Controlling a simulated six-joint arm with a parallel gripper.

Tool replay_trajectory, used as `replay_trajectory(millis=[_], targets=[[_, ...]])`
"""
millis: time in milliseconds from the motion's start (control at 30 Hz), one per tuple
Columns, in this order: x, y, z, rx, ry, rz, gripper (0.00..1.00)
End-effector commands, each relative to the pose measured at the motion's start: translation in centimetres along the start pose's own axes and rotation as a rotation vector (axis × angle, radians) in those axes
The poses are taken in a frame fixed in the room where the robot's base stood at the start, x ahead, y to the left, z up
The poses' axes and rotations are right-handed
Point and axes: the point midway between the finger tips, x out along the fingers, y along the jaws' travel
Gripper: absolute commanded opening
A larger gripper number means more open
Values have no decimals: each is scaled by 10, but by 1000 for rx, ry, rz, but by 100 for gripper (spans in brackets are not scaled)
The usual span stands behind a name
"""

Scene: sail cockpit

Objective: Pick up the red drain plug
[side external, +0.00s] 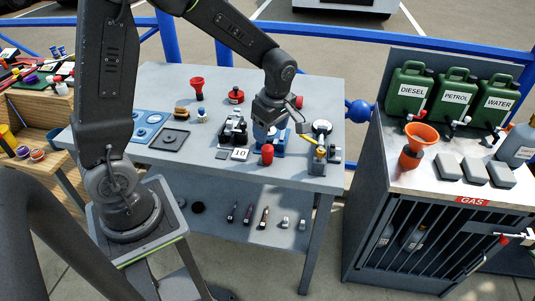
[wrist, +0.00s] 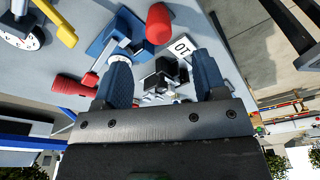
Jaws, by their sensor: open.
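Several red parts stand on the grey workbench (side external: 185,85), and I cannot tell surely which is the drain plug. A red rounded cylinder (side external: 267,154) stands at the front by the card marked 10 (side external: 240,154); it also shows in the wrist view (wrist: 158,24). A low round red piece (side external: 236,95) and a red funnel-shaped piece (side external: 197,88) stand further back. Another red part (side external: 298,101) shows beside my gripper (side external: 268,128), and a red part lies left of the fingers in the wrist view (wrist: 73,85). My gripper (wrist: 163,70) points down, open; nothing is visibly gripped.
A black and chrome device (side external: 234,128) and a blue block (side external: 272,143) crowd the space under my gripper. A white-faced gauge (side external: 321,128) and a yellow-handled valve (side external: 319,152) stand at the right. A side cabinet (side external: 450,170) holds green cans and an orange funnel (side external: 421,135).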

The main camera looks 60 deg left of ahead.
Motion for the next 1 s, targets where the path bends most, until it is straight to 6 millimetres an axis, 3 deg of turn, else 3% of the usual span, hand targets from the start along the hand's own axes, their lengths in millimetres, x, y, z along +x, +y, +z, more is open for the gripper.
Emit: replay_trajectory(millis=[100,433,700,1000], targets=[[23,-1,0,0,1,-4,65],[51,0,1,2,0,-2,65],[88,1,3,2,-2,-2,65],[94,1,3,3,-3,1,65]])
